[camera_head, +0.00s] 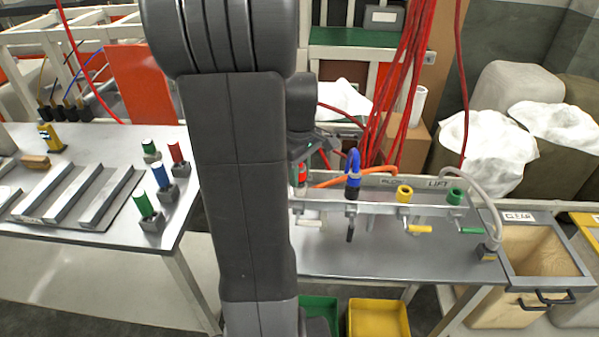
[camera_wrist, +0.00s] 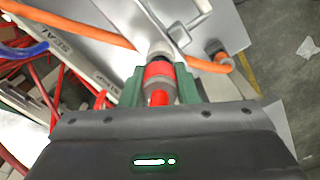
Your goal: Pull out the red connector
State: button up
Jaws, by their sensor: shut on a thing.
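The red connector (camera_wrist: 158,72) is between the two green fingers of my gripper (camera_wrist: 160,88) in the wrist view. The fingers are shut on it, one on each side. A pale collar (camera_wrist: 160,48) is at the connector's far end; I cannot tell whether the two are joined. In the head view a bit of the red connector (camera_head: 302,172) shows at the left end of the grey rail (camera_head: 380,207), right beside my arm. My arm hides most of my gripper and the rail's left end there.
An orange hose (camera_head: 365,173) runs behind the rail. Red cables (camera_head: 408,80) hang behind. An open bin (camera_head: 540,250) is at right. The left table (camera_head: 85,150) holds several coloured plugs.

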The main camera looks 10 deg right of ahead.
jog(key=shift+r, duration=0.15)
jog(key=shift+r+p, duration=1.9)
jog(key=shift+r, duration=0.25)
jog(key=shift+r+p, duration=1.3)
jog(key=shift+r, duration=0.2)
